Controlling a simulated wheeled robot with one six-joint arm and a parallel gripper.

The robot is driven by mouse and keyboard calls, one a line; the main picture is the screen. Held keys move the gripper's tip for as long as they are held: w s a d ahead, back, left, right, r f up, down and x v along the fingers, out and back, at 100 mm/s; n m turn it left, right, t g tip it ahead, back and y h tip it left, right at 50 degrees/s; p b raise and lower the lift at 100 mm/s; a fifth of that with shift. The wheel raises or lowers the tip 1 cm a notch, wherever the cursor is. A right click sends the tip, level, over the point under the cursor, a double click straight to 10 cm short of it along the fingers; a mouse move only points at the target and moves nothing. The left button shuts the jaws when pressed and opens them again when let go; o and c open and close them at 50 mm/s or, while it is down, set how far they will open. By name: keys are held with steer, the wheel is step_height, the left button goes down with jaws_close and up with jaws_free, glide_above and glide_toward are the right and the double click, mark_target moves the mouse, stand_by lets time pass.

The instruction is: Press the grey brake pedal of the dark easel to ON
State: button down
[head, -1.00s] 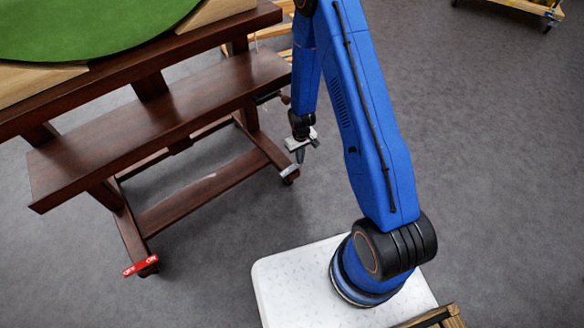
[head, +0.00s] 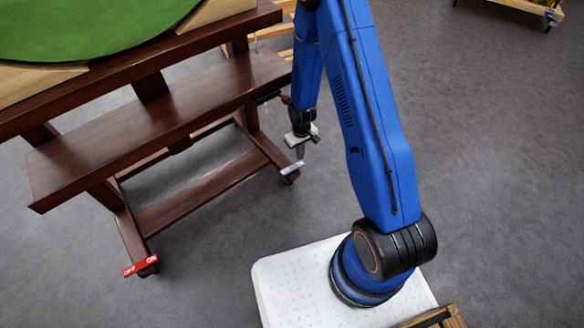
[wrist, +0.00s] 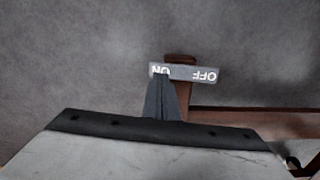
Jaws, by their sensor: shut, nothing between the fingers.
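The dark easel (head: 160,118) is a dark brown wooden stand on the left in the head view. Its grey brake pedal (head: 292,168) sits at the foot nearest my gripper. In the wrist view the pedal (wrist: 190,74) is a grey bar with ON at its left end and OFF at its right end, both upside down. My gripper (head: 300,156) is shut and empty, pointing down at the pedal. In the wrist view its fingertips (wrist: 161,82) overlap the lower edge of the ON end. I cannot tell whether they touch it, nor which way the pedal is tilted.
A red pedal (head: 141,266) is on the easel's other front foot. A green round panel (head: 70,28) rests on the easel's top. A wooden cart (head: 520,8) stands far right. The grey floor (head: 490,160) is clear to the right.

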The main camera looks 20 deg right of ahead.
step_height(320, 180, up, 4)
steer(key=shift+r, duration=0.1)
stand_by(0.5)
stand_by(0.4)
